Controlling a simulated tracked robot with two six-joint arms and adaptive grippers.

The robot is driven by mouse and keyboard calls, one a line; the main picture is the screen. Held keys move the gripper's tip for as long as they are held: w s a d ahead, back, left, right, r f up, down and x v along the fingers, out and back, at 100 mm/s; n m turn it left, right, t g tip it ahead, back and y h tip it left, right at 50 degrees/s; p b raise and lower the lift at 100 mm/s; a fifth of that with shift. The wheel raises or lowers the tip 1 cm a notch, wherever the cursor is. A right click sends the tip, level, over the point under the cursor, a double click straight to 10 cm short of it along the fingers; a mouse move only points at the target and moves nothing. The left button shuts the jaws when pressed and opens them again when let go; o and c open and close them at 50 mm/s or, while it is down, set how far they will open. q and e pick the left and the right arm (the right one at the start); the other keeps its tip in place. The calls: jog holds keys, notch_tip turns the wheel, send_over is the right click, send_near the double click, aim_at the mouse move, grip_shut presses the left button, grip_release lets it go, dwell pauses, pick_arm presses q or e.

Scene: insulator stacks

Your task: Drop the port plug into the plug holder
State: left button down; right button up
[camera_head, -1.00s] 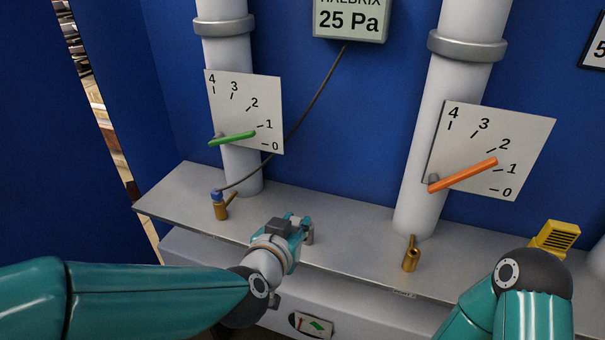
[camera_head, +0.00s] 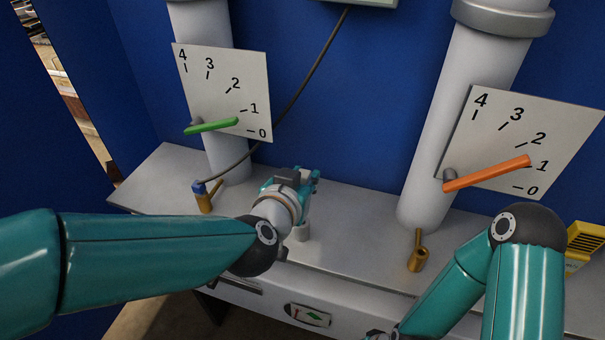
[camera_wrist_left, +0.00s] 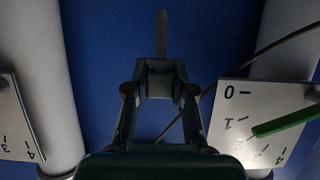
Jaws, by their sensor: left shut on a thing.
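My left gripper (camera_head: 312,180) is over the shelf. It also shows in the left wrist view (camera_wrist_left: 160,88), where its fingers are closed in. A slim grey pin (camera_wrist_left: 162,35) stands out beyond the fingertips; it looks like part of the held port plug, but most of that is hidden. A small pale grey cup (camera_head: 301,232), likely the plug holder, stands on the shelf just below my left wrist. The held thing is apart from the cup.
The grey shelf (camera_head: 345,258) carries a brass port (camera_head: 205,202) with a blue cap and hose at left, and an open brass port (camera_head: 418,258) at right. Dials with a green lever (camera_head: 211,126) and an orange lever (camera_head: 487,173) hang on white columns. A yellow thing (camera_head: 584,243) is at far right.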

pick_arm(q)
jog(key=shift+a, duration=0.15)
jog(key=shift+f+b, duration=0.65)
jog(key=shift+f, duration=0.1)
notch_tip(320, 180, down, 2)
jog(key=shift+f+b, duration=0.2)
jog(key=shift+b, duration=0.85)
jog(key=shift+f+b, duration=0.8)
jog(key=shift+f, duration=0.2)
jog(key=shift+p, duration=0.35)
jog(key=shift+f+b, duration=2.2)
jog(key=shift+f, duration=0.25)
jog(key=c, duration=0.9)
grip_release()
jog(key=shift+s, duration=0.1)
